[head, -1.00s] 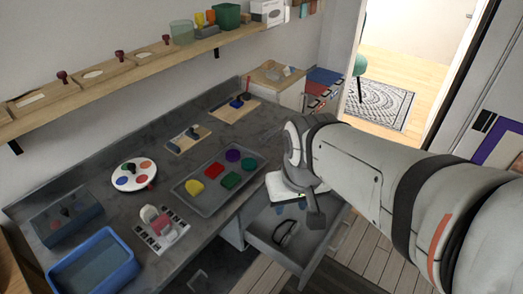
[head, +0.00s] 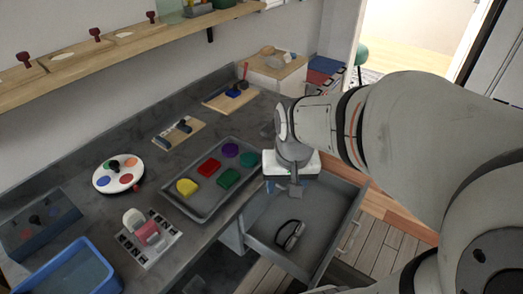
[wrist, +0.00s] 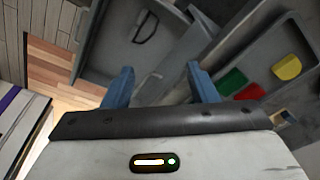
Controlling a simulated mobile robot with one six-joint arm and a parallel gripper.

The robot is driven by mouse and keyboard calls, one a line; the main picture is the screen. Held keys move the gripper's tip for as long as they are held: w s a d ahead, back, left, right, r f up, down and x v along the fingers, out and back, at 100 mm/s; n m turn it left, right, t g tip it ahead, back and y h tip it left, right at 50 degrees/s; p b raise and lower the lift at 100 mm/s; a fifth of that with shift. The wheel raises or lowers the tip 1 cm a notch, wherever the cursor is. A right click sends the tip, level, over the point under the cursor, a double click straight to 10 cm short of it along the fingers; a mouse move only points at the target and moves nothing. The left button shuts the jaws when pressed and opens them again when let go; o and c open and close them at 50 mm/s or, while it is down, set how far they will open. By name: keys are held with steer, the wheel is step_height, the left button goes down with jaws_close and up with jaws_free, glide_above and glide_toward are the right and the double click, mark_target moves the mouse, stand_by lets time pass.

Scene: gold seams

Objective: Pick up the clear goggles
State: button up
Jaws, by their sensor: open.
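The clear goggles (head: 290,235) lie in the open drawer (head: 265,222) below the worktop, with their dark frame showing and the lenses hard to make out. They also show at the top of the wrist view (wrist: 146,27). My gripper (head: 292,188) is above the far part of the drawer, apart from the goggles. In the wrist view its two blue fingers (wrist: 160,80) are spread with nothing between them.
On the worktop, a grey tray (head: 195,207) of coloured pieces lies beside the drawer. A round palette (head: 118,187), a stamp on a patterned card (head: 148,232) and a blue bin (head: 70,275) stand further left. Floor is free right of the drawer.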

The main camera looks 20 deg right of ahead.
steer(key=w+d+f+m+b, duration=0.2)
steer(key=f+b, duration=0.2)
steer(key=f, duration=0.3)
steer(key=w+d+f+m+g+b, duration=0.1)
steer(key=w+d+f+b, duration=0.15)
steer(key=f, duration=0.45)
steer(key=w+d+f+m+b, duration=0.1)
steer(key=d+f+m+b, duration=0.1)
steer(key=f+b, duration=0.45)
steer(key=m+b, duration=0.3)
steer(key=b, duration=0.2)
glide_toward(296, 234)
steer(key=shift+g, duration=0.4)
steer(key=f, duration=0.3)
steer(key=d+f, duration=0.1)
steer(key=f, duration=0.1)
steer(key=shift+w+f, duration=0.25)
steer(key=f+b, duration=0.1)
steer(key=f, duration=0.2)
steer(key=f+b, duration=0.1)
steer(key=f, duration=0.1)
steer(key=shift+w+a+b, duration=0.2)
steer(key=shift+a+b, duration=0.1)
steer(key=shift+a, duration=0.05)
steer(key=shift+r, duration=0.1)
steer(key=shift+c, duration=0.2)
steer(key=c, duration=1)
